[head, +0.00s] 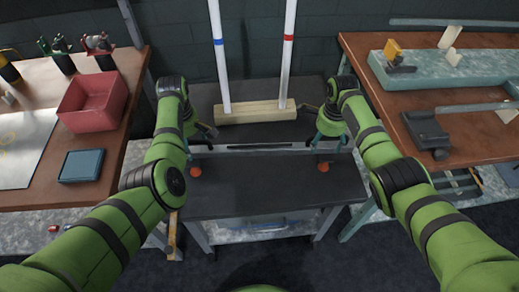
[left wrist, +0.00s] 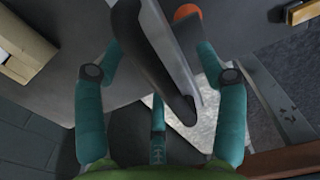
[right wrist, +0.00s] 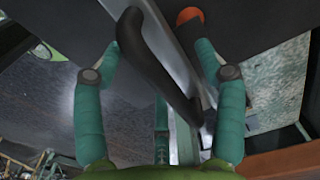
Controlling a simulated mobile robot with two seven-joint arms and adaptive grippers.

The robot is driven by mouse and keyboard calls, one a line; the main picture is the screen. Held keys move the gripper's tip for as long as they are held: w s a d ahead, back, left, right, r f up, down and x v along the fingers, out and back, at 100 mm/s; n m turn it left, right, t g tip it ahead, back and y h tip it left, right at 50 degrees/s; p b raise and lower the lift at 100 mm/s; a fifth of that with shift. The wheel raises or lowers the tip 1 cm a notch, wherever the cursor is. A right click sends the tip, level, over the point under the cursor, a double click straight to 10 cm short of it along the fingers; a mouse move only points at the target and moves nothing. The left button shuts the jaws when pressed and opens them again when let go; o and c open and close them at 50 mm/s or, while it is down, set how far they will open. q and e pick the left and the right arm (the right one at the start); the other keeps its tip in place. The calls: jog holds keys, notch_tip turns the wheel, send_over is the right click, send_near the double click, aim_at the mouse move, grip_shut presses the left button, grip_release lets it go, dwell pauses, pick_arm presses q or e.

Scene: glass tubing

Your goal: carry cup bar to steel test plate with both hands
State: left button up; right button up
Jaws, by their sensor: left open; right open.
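The cup bar (head: 250,148) is a grey crossbar with a dark middle strip, lying over the dark bench, with orange cups at its left (head: 195,172) and right (head: 323,167) ends. My left gripper (head: 203,138) is open at its left end. In the left wrist view a black handle (left wrist: 158,60) lies between the spread teal fingers, with an orange cup (left wrist: 186,12) beyond. My right gripper (head: 326,132) is open at the right end. In the right wrist view a black handle (right wrist: 150,55) lies between its fingers. A pale sheet (head: 25,150), possibly the steel test plate, lies on the left table.
A wooden block (head: 255,112) holding two upright tubes, banded blue and red, stands behind the bar. The left table carries a red bin (head: 92,102) and a blue-grey tray (head: 81,166). The right table (head: 395,100) holds a long teal block and tools.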

pick_arm(q)
jog(key=shift+f, duration=1.35)
pick_arm(e)
jog(key=shift+f, duration=1.3)
pick_arm(q)
grip_shut()
pick_arm(e)
grip_shut()
jog(key=shift+r, duration=0.1)
